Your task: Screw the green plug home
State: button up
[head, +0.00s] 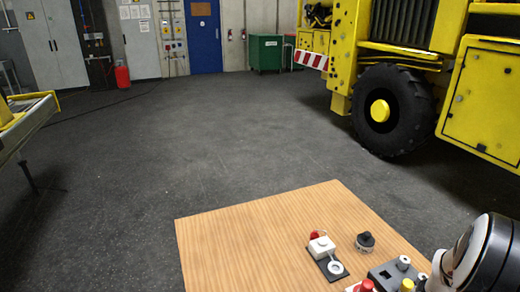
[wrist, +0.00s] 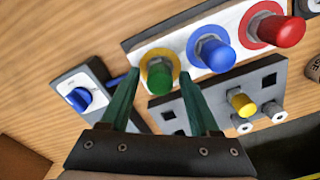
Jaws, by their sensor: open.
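In the wrist view the green plug (wrist: 160,76) stands at the left end of a white panel (wrist: 138,50), inside a yellow ring. How deep it sits cannot be told. My gripper (wrist: 160,79) is open, its two dark green fingers on either side of the plug with visible gaps. Nothing is held. In the head view the green plug and my fingers are not visible.
A grey block (wrist: 215,103) with square holes and a yellow peg (wrist: 242,103) lies close to the panel. A blue rotary switch (wrist: 80,98) is at left. A white-topped unit (head: 322,246) and black knob (head: 365,241) stand on the wooden table (head: 240,240), clear at its left.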

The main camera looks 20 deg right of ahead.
jog(key=n, duration=0.5)
jog(key=shift+n, duration=0.4)
jog(key=n, duration=0.6)
grip_shut()
dwell(0.6)
